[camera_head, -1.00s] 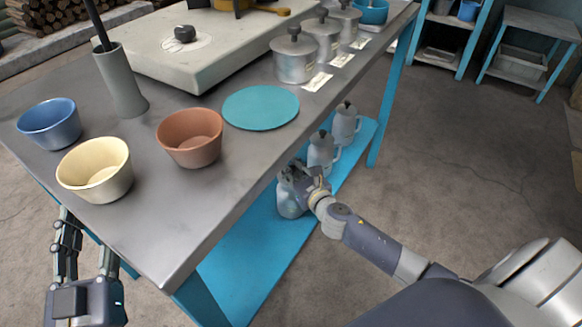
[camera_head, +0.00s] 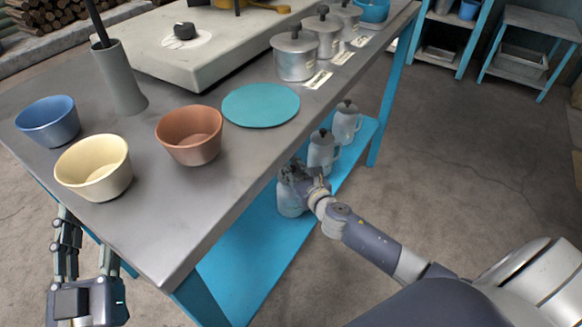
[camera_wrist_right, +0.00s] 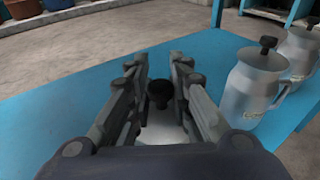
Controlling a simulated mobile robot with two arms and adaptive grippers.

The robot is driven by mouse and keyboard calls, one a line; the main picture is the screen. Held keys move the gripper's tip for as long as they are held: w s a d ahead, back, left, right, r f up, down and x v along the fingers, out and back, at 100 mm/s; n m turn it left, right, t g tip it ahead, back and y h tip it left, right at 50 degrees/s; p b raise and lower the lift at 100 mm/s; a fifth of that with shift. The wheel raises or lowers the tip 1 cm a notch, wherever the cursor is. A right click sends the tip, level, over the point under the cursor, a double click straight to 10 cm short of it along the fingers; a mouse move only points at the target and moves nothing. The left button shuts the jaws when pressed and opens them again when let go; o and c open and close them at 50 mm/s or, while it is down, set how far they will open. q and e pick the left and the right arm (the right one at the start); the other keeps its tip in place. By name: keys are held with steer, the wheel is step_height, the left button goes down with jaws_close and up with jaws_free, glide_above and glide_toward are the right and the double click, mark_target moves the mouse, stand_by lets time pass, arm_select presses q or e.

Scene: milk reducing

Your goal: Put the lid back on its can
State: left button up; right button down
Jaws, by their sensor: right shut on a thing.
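My right gripper (camera_head: 290,172) is at the near metal can (camera_head: 291,204) on the blue lower shelf, with its fingers over the can's top. In the right wrist view its two fingers (camera_wrist_right: 162,78) are shut around a black lid knob (camera_wrist_right: 159,90). A pale grey surface shows below the knob; I cannot tell how much of it is lid and how much is can. The fingers hide the rim, so I cannot tell whether the lid is seated. My left gripper (camera_head: 87,240) is open and empty beside the table's left corner.
Two lidded cans, a middle one (camera_head: 322,152) and a far one (camera_head: 346,122), stand behind on the blue shelf (camera_head: 240,270). The tabletop (camera_head: 175,225) overhangs it, with bowls, a teal disc (camera_head: 261,105) and several lidded pots. The shelf's near end is clear.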

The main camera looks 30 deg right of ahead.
mark_target(74, 212)
arm_select(q)
steer(key=shift+s+d+r+t, duration=0.1)
steer(key=shift+s+r+t, duration=0.05)
steer(key=shift+r+t, duration=0.15)
arm_select(e)
steer(key=shift+f, duration=0.25)
